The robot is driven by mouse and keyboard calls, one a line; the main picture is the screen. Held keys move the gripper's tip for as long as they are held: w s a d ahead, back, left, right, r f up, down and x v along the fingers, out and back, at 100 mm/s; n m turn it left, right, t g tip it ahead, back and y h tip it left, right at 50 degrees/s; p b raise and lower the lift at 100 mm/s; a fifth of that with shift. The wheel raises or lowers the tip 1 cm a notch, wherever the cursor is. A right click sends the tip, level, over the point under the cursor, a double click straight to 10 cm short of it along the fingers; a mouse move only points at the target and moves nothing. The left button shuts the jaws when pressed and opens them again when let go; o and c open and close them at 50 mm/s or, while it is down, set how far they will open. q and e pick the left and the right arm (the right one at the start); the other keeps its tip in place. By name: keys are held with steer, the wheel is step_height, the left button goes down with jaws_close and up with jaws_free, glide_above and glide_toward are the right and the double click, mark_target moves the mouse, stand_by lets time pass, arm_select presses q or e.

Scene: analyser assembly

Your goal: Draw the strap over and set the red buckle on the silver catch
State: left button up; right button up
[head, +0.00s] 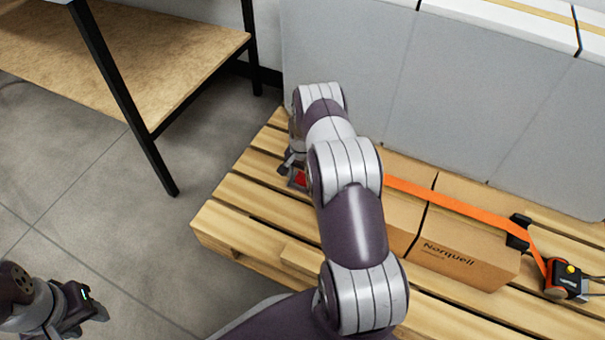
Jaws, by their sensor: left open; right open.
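The orange strap (450,203) lies across the top of the cardboard boxes (455,250). Its left end passes behind my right arm. A small red part, which looks like the red buckle (300,178), shows at the pallet's left side, just below my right gripper (290,162). My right gripper is open and close to the red part; my arm hides much of it, and I cannot tell if they touch. The silver catch cannot be made out; whether the buckle sits on it is hidden. My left gripper (88,302) is open and empty over the floor at lower left.
The boxes stand on a wooden pallet (240,222). A black strap device with a yellow button (566,280) sits at the strap's right end, beside a black corner guard (518,232). Large grey panels (345,50) stand behind. A wooden shelf (150,65) with black legs is at upper left.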

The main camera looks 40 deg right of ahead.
steer(key=shift+r+p, duration=2.9)
steer(key=shift+r, duration=0.65)
steer(key=shift+f, duration=0.1)
